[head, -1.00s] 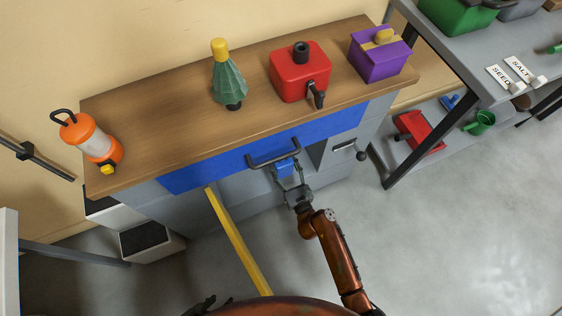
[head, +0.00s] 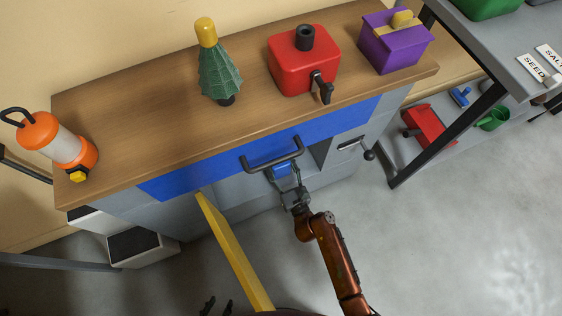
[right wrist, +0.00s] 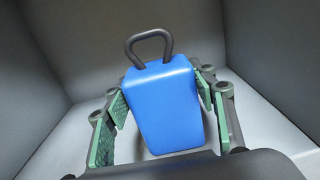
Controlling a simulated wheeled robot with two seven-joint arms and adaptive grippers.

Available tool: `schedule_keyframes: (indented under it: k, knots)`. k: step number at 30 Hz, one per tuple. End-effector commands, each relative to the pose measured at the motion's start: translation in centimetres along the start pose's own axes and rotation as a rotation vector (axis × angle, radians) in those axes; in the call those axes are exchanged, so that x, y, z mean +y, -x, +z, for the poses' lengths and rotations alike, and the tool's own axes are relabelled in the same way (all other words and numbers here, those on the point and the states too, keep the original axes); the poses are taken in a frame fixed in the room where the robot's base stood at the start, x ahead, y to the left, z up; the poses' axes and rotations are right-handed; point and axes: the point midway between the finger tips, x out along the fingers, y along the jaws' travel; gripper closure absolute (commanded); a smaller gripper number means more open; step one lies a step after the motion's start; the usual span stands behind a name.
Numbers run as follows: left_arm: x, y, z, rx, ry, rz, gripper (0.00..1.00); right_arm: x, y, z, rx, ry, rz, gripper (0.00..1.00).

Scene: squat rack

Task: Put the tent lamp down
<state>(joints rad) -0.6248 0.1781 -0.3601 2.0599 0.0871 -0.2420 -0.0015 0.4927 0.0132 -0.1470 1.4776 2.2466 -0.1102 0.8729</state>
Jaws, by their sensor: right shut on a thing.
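The tent lamp, a blue block with a dark loop handle, shows in the right wrist view (right wrist: 165,105) and small in the head view (head: 281,170). My right gripper (head: 291,190) is shut on it; in the right wrist view the green-padded fingers (right wrist: 160,115) lie on either side of it. The lamp is inside a grey open compartment (right wrist: 75,45), its loop at the far end. Whether its base touches the compartment floor is hidden. My left gripper (head: 218,306) barely shows at the bottom edge of the head view, its dark fingertips apart, with nothing visible between them.
A wooden bench top (head: 160,130) above the compartment carries an orange lantern (head: 60,142), a green tapered thing (head: 219,76), a red box (head: 300,70) and a purple box (head: 395,45). A blue drawer front with a dark handle (head: 272,162) overhangs my right gripper. A yellow bar (head: 235,255) stands left.

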Motion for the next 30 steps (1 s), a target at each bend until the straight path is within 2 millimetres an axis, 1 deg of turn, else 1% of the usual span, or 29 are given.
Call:
schedule_keyframes:
  k: [1,5,9,10,17,24,28,29,30]
  knots:
    - [0.0,0.0,-0.1,0.001,0.0,0.0,0.6,0.0,-0.1,0.3,-0.004,0.0,0.001,0.7]
    - [0.0,0.1,-0.1,0.001,0.0,0.0,0.6,0.0,-0.1,0.4,-0.005,0.001,0.001,0.7]
    - [-0.1,-0.1,0.3,0.008,-0.005,0.001,0.6,0.0,-0.1,-0.2,-0.003,0.0,0.001,0.7]
    - [-0.1,-0.1,0.3,0.011,-0.006,0.002,0.6,0.0,0.0,-0.3,-0.001,0.001,0.0,0.47]
    - [-0.1,-0.1,0.2,0.01,-0.006,0.002,0.6,0.0,0.0,-0.2,-0.002,0.001,0.0,0.31]
    - [-0.1,-0.1,0.3,0.009,-0.006,0.002,0.6,0.0,0.0,-0.2,-0.001,0.001,0.0,0.31]
    - [0.0,0.1,0.2,0.003,-0.006,0.002,0.6,0.0,0.0,0.3,-0.003,0.001,0.001,0.31]
    - [0.0,0.2,-0.2,0.0,-0.002,0.0,0.6,0.0,0.0,0.4,-0.003,0.001,0.0,0.31]
    - [0.1,0.3,-0.7,-0.004,0.005,-0.004,0.6,0.0,0.7,0.3,-0.001,0.0,-0.001,0.31]
